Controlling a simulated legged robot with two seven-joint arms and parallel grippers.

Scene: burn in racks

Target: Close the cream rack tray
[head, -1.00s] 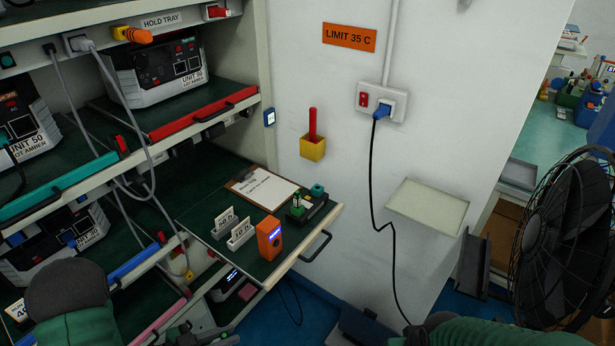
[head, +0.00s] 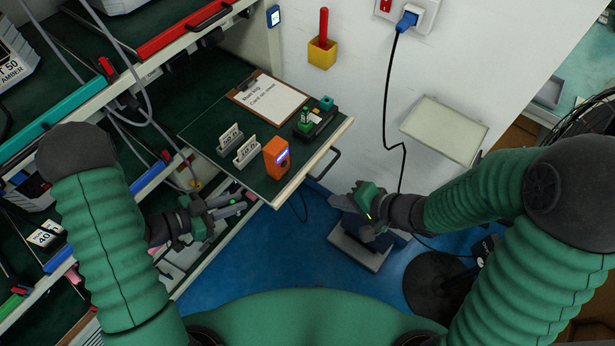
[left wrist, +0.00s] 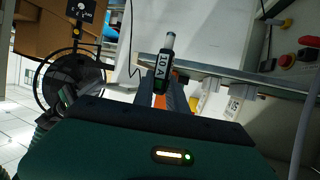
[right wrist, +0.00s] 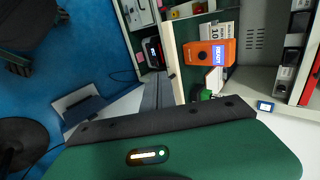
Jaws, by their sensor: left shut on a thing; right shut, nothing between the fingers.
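The cream-edged rack tray (head: 314,164) is pulled out from the rack, with a dark green top and a black handle (head: 324,166) on its front edge. Its edge also shows in the right wrist view (right wrist: 172,62). My left gripper (head: 236,207) is below and left of the tray's front corner. It is shut on a dark cylinder marked 10 A (left wrist: 162,72), with a grey tip. My right gripper (head: 343,203) is shut and empty, right of the tray front and apart from the handle. In the right wrist view its fingers point toward the tray.
On the tray are an orange device (head: 276,158), two white cards (head: 246,151), a clipboard (head: 268,99) and a green-and-black block (head: 315,120). Grey cables hang at left.

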